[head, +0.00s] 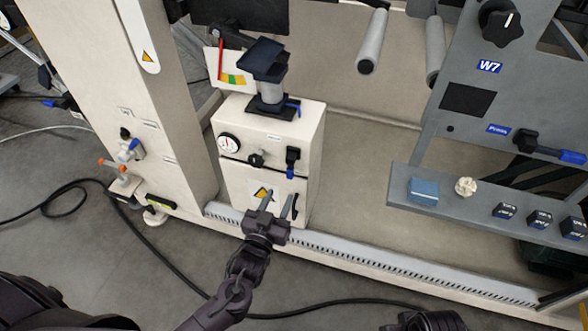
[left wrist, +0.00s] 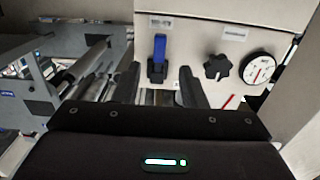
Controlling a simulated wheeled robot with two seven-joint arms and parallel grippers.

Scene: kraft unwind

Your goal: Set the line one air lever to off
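A cream cabinet (head: 262,140) carries a valve lever with a blue handle (head: 292,170) on a black body; the handle hangs straight down. Its label is too small to read, so I cannot tell if it is the line one lever. The lever also shows in the left wrist view (left wrist: 160,48), which looks upside down, between and beyond the fingertips. My left gripper (head: 280,198) is open and empty, in front of the cabinet's lower part, below the lever and apart from it. Only a dark part of my right arm may show at the bottom edge.
A black knob (head: 256,159) and a round gauge (head: 229,144) sit left of the lever. Another blue-handled valve (head: 292,106) is on the cabinet's top. A slotted rail (head: 350,255) runs along the base. A grey panel with a shelf (head: 410,205) stands right. A black cable (head: 170,265) crosses the floor.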

